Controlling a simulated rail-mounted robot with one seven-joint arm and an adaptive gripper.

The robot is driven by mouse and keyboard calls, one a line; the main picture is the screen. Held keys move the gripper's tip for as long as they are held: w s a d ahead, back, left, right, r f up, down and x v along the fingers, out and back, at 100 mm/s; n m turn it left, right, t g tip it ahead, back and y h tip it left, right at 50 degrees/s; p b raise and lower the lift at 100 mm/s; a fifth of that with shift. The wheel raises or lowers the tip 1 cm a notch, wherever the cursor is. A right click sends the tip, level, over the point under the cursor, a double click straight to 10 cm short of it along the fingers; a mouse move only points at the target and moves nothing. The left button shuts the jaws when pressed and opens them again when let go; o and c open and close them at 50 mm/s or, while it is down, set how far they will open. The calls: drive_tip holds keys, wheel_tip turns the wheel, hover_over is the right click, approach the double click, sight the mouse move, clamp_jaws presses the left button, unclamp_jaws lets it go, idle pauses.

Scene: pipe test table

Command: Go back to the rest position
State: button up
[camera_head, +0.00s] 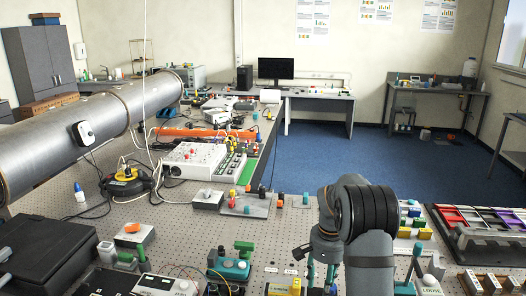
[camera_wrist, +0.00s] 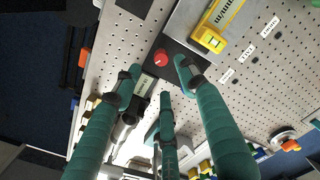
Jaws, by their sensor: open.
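My gripper (camera_wrist: 158,78) shows in the wrist view with its teal fingers spread apart and nothing between them. A red knob (camera_wrist: 161,58) on a dark panel lies beyond the fingertips, between them in the picture; the gap to it is hard to judge. In the head view my dark arm is bent over the front right part of the perforated table (camera_head: 285,222).
In the head view, a teal device (camera_head: 231,268) stands left of my arm and colored trays (camera_head: 482,218) lie right. A large pipe (camera_head: 80,130) runs along the left. Blue floor (camera_head: 325,155) is clear behind.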

wheel_tip(320, 180, down, 9)
drive_tip(key=shift+w+d+r, duration=0.1)
drive_tip(key=shift+r, duration=0.1)
drive_tip(key=shift+r, duration=0.15)
idle(0.7)
